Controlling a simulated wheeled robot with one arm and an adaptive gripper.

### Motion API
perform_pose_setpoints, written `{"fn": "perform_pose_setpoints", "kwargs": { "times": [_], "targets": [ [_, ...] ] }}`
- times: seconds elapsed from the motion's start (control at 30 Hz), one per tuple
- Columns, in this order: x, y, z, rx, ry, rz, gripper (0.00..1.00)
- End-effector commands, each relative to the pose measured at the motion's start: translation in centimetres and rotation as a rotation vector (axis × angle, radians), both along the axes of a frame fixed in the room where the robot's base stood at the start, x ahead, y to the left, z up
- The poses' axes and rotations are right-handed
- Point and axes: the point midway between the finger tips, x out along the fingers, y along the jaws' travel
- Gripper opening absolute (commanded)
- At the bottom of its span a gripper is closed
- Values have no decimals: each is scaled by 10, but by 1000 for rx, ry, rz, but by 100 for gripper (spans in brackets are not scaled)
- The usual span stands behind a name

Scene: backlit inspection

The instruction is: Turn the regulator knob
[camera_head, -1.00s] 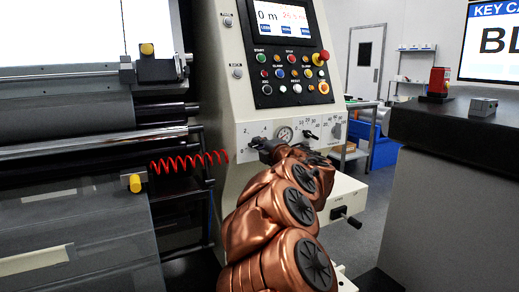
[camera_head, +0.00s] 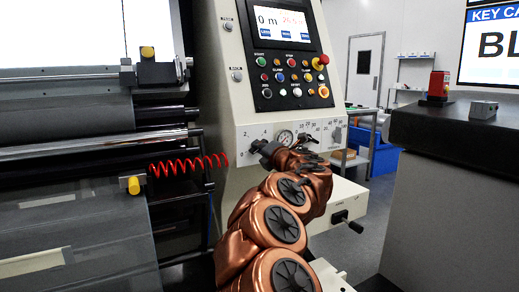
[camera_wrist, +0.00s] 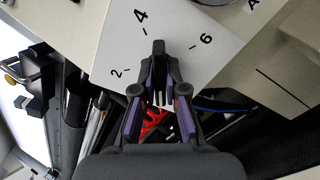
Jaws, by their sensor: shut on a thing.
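The regulator knob (camera_wrist: 159,47) is a small black handle on a pale plate marked 2, 4 and 6 in the wrist view. Its visible end points between 4 and 6. My gripper (camera_wrist: 159,78) has its two fingers closed around the knob from both sides. In the head view my gripper (camera_head: 265,151) is at the left part of the machine's sloped dial panel (camera_head: 246,134), at the scale starting with 2. There the knob is mostly hidden by the gripper and the copper-coloured arm.
A pressure gauge (camera_head: 285,138) and another black knob (camera_head: 308,139) sit right of my gripper. The button panel with a red emergency stop (camera_head: 323,60) is above. A red coiled hose (camera_head: 190,164) hangs left. A crank handle (camera_head: 350,222) sticks out lower right.

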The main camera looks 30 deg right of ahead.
Motion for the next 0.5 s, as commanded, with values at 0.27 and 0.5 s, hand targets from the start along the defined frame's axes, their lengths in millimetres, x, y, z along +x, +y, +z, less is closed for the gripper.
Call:
{"fn": "perform_pose_setpoints", "kwargs": {
  "times": [0.27,0.5],
  "targets": [
    [0,0,-1,-1,2,0,19],
    [0,0,0,0,1,0,36]
  ]
}}
